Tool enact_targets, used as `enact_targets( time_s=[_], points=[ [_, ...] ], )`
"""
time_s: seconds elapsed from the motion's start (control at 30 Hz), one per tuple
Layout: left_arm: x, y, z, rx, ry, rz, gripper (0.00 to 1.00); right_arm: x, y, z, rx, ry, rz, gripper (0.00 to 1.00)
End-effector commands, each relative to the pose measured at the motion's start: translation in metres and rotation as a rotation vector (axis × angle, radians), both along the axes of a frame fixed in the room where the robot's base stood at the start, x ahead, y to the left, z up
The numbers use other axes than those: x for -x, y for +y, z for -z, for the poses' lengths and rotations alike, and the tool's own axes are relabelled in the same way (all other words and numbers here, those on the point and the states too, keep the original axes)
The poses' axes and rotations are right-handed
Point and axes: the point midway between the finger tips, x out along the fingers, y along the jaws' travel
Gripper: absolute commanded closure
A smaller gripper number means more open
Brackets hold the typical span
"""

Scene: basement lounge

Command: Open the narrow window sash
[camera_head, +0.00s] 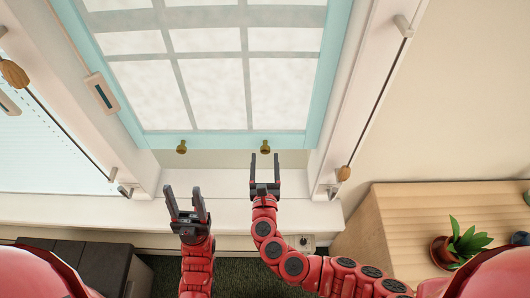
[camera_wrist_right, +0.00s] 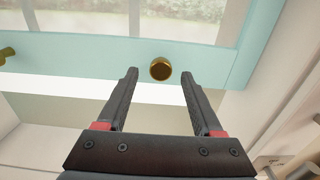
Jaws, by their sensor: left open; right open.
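The window sash (camera_head: 220,139) has a light blue frame with white-barred panes and fills the upper middle of the head view. A gap shows between its bottom rail and the sill. Two brass knobs sit on the bottom rail, a left knob (camera_head: 181,147) and a right knob (camera_head: 265,147). My right gripper (camera_head: 265,158) is open, its fingertips just below the right knob. In the right wrist view the right knob (camera_wrist_right: 160,69) shows between the open fingertips, with no visible contact.
The white sill (camera_head: 140,212) runs below the window. Cords with wooden pulls hang at both sides, one pull (camera_head: 343,173) at the right. A potted plant (camera_head: 462,243) stands on the wooden cabinet (camera_head: 400,215) at the right. A dark box-like thing (camera_head: 105,265) is at lower left.

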Motion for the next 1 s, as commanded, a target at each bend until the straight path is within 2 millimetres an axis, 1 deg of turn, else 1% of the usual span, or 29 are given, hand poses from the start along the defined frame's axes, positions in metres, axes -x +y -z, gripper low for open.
enact_targets(
  time_s=[0.03,0.3,0.43,0.6,0.7,1.0],
  points=[
    [0.0,0.0,0.007,0.0,0.0,0.0,0.46,0.012,0.001,0.005,0.0,0.002,-0.005,0.32],
    [0.0,0.0,0.031,0.0,0.0,0.0,0.46,0.081,0.002,0.007,0.0,0.003,-0.011,0.32],
    [0.0,0.0,0.041,0.0,0.0,0.0,0.46,0.107,0.001,0.005,0.001,0.003,-0.006,0.32],
    [0.0,0.0,0.047,0.0,0.0,0.0,0.46,0.124,0.0,0.003,0.002,0.0,-0.003,0.32],
    [0.0,0.0,0.048,0.0,0.0,0.0,0.46,0.129,-0.001,0.001,0.001,0.001,0.001,0.32],
    [0.0,0.0,0.047,0.0,0.0,0.0,0.46,0.13,-0.001,0.0,0.001,0.001,0.003,0.32]
  ],
)
